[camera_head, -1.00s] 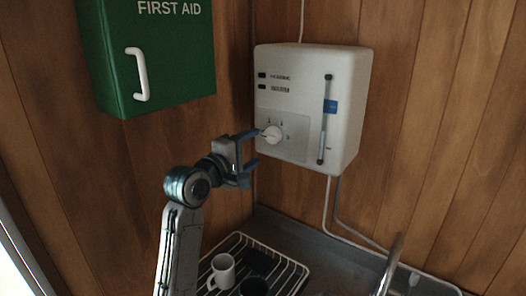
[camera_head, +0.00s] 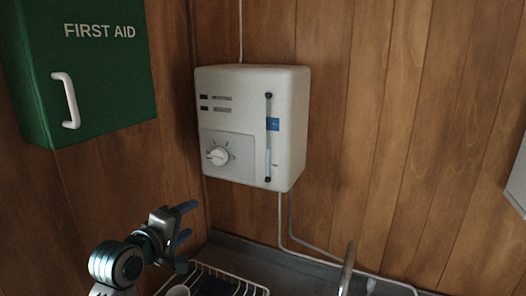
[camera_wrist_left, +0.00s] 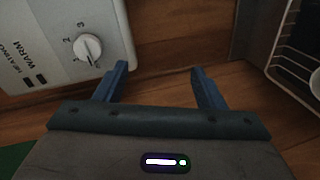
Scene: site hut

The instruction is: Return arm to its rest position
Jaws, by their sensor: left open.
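My left gripper (camera_head: 183,226) is open and empty in the head view, below and to the left of the white water heater (camera_head: 290,130). Its two blue fingers (camera_wrist_left: 158,85) stand apart in the left wrist view with nothing between them. The heater's dial (camera_head: 217,156) is apart from the fingers. The dial (camera_wrist_left: 88,48) and part of the heater (camera_wrist_left: 50,22) also show at the upper left of the left wrist view. My right gripper is in neither view.
A green first aid cabinet (camera_head: 100,95) hangs on the wood wall at the left. Below the heater are a white wire dish rack (camera_head: 240,284) holding a mug (camera_head: 178,291), a grey sink counter (camera_head: 262,254) and a tap (camera_head: 347,268). Pipes run down from the heater.

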